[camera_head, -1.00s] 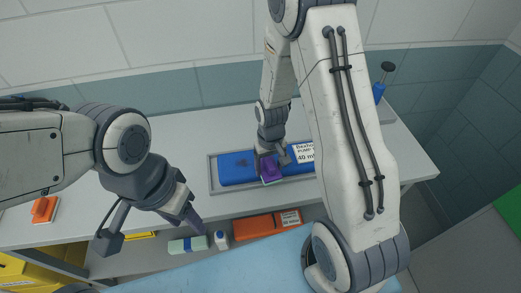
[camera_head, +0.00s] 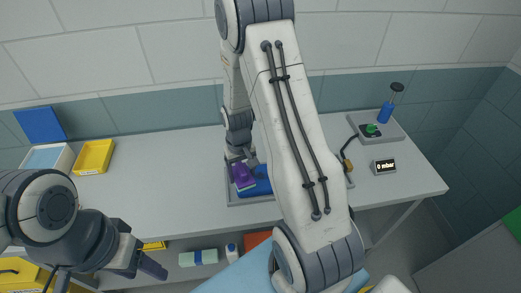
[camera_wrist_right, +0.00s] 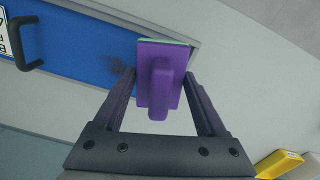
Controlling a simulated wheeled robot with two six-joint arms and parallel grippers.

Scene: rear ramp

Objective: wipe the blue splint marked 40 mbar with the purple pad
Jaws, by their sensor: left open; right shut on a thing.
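The blue splint (camera_head: 262,187) lies in a grey tray (camera_head: 250,200) on the bench. My right arm hides much of it in the head view, and its label is out of sight there. In the right wrist view, the splint (camera_wrist_right: 75,50) shows a dark smudge, a black handle and part of a white label. My right gripper (camera_head: 240,165) is shut on the purple pad (camera_head: 243,178) at the splint's left end. In the wrist view, the pad (camera_wrist_right: 160,60) overlaps the tray's edge; contact is unclear. My left gripper (camera_head: 140,262) is open and empty, before the bench's front.
A small display (camera_head: 384,166) reads 0 mbar. A pump unit with a green knob (camera_head: 371,130) stands behind it. The bench between bins and tray is clear.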

